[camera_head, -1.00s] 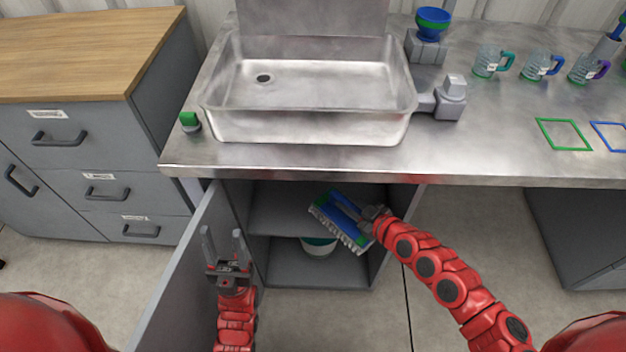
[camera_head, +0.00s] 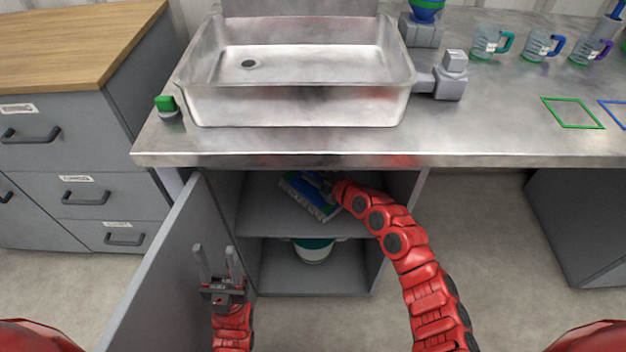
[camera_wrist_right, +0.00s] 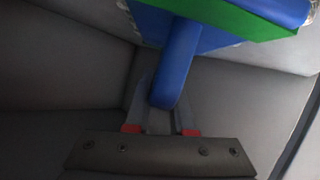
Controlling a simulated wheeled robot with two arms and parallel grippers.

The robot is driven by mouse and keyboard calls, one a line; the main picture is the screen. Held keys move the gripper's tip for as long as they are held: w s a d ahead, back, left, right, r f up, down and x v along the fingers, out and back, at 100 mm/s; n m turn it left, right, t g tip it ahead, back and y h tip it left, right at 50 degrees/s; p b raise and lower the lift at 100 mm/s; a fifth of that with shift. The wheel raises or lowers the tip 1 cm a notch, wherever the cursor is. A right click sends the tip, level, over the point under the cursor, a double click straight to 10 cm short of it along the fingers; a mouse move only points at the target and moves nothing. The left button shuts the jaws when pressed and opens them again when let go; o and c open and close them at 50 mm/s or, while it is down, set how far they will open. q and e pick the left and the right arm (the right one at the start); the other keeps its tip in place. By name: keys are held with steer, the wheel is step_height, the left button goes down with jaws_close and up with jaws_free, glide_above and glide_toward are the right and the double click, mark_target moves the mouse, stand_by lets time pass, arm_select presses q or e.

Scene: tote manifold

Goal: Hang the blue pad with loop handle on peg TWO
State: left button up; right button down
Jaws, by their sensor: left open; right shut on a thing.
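The blue pad with loop handle (camera_head: 310,197) is inside the open cabinet under the sink, above the upper shelf. It has a green band and a pale bristly edge. My right gripper (camera_head: 328,183) is shut on its blue handle, which also shows between the fingers in the right wrist view (camera_wrist_right: 176,70). Whether the pad touches the shelf I cannot tell. My left gripper (camera_head: 218,268) is open and empty, in front of the cabinet near the open door. No peg labelled TWO is clearly visible.
The cabinet door (camera_head: 165,270) stands open at the left. A white and teal tub (camera_head: 313,250) sits in the lower compartment. The sink (camera_head: 300,80) and steel counter (camera_head: 500,135) are above. Several mugs (camera_head: 490,42) stand at the back right. Drawers (camera_head: 75,195) are at the left.

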steer(key=shift+r, duration=0.1)
steer(key=c, duration=0.8)
jaws_free()
steer(key=shift+o, duration=0.2)
